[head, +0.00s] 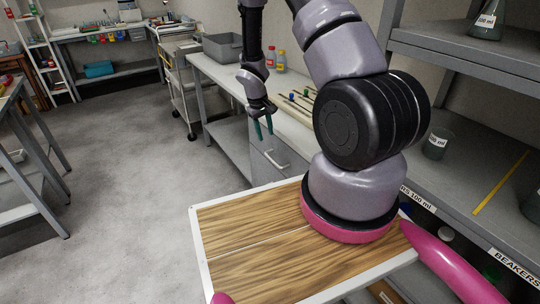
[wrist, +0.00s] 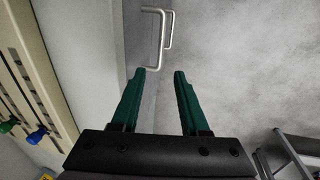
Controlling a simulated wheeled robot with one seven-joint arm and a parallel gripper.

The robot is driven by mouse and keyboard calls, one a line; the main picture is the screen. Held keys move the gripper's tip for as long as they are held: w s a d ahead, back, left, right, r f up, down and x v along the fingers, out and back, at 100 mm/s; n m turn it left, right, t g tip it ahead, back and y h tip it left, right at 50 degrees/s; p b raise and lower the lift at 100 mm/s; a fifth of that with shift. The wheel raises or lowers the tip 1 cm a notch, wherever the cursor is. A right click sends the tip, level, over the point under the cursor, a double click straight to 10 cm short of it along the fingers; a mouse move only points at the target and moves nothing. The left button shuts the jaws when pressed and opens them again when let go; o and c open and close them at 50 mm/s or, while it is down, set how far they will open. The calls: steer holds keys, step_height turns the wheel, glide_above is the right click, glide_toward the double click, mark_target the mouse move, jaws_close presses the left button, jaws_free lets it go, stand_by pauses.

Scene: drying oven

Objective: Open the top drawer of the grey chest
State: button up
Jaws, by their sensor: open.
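The grey chest (head: 268,181) stands under the bench, partly hidden behind my arm and the wooden board. A pale bar handle (head: 277,160) shows on its front. In the wrist view, a metal bar handle (wrist: 158,38) stands out from the chest's grey side, with another handle (wrist: 170,30) seen just beyond it. My gripper (head: 264,134) has green fingers and is open and empty, above and beside the handle in the head view. In the wrist view, my gripper (wrist: 160,72) points toward the nearer handle, which lies just past the fingertips, apart from them.
The bench (head: 220,75) above the chest holds a grey bin (head: 223,47), bottles (head: 281,60) and small coloured items. A shelf unit (head: 470,55) with beakers stands close on the right. A wheeled cart (head: 183,90) stands farther back. The floor (head: 120,150) left of the bench is clear.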

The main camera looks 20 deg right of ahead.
mark_target(271, 158)
steer(key=f, duration=0.4)
steer(key=d+f, duration=0.1)
steer(key=f, duration=0.2)
steer(key=d+f, duration=0.1)
steer(key=f, duration=0.3)
steer(key=shift+w+f, duration=0.1)
steer(key=shift+f, duration=0.2)
jaws_close()
stand_by(1.0)
